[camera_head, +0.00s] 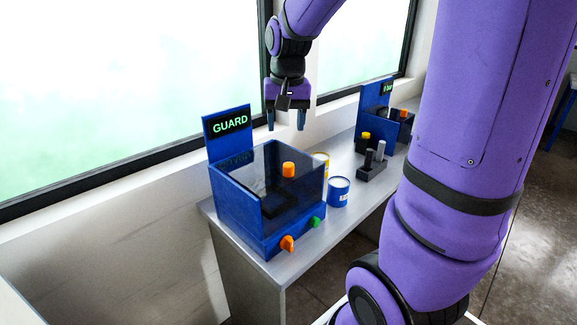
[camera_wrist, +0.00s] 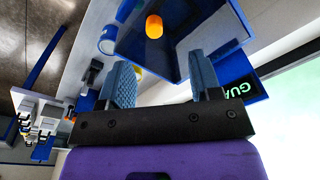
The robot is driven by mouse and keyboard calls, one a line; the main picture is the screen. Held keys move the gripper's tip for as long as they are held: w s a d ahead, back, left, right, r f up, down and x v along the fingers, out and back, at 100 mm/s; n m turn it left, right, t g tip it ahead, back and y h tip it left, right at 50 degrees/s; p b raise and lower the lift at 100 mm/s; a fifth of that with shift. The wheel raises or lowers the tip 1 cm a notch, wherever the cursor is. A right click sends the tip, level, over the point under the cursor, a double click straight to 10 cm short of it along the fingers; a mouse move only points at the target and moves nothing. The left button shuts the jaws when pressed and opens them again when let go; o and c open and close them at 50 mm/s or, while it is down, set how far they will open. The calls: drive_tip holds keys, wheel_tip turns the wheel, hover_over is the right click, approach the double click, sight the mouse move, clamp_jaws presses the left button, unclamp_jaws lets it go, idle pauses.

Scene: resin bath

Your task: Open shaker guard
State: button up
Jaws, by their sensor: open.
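The shaker (camera_head: 236,222) is a blue box with dark see-through guard panels, standing at the near end of the grey bench. Its sign (camera_head: 230,125) reads GUARD. An orange knob (camera_head: 289,169) sits on the guard's top; it also shows in the wrist view (camera_wrist: 154,26). The guard looks closed over the box. My gripper (camera_head: 286,124) hangs above and behind the shaker, fingers pointing down, open and empty. In the wrist view both blue fingers (camera_wrist: 163,85) are apart with the guard beyond them. The gripper touches nothing that I can see.
An orange dial (camera_head: 287,243) and a green button (camera_head: 315,222) are on the shaker's front. A blue-and-white can (camera_head: 338,192) and a yellow-and-white can (camera_head: 322,164) stand beside it. A dark rack (camera_head: 371,168) and another blue station (camera_head: 374,122) are farther right. The window wall runs behind.

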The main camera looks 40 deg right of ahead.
sight(288, 164)
drive_tip(key=shift+m+g, duration=0.5)
drive_tip(key=shift+m, duration=0.2)
drive_tip(key=w+d+f, duration=0.1)
drive_tip(key=f, duration=0.4)
drive_tip(key=w+d+f, duration=0.1)
drive_tip(key=f, duration=0.3)
drive_tip(key=w+d+f, duration=0.1)
drive_tip(key=f, duration=0.4)
drive_tip(key=shift+d+f, duration=0.15)
drive_tip(key=shift+f, duration=0.15)
clamp_jaws()
drive_tip(key=shift+r, duration=0.15)
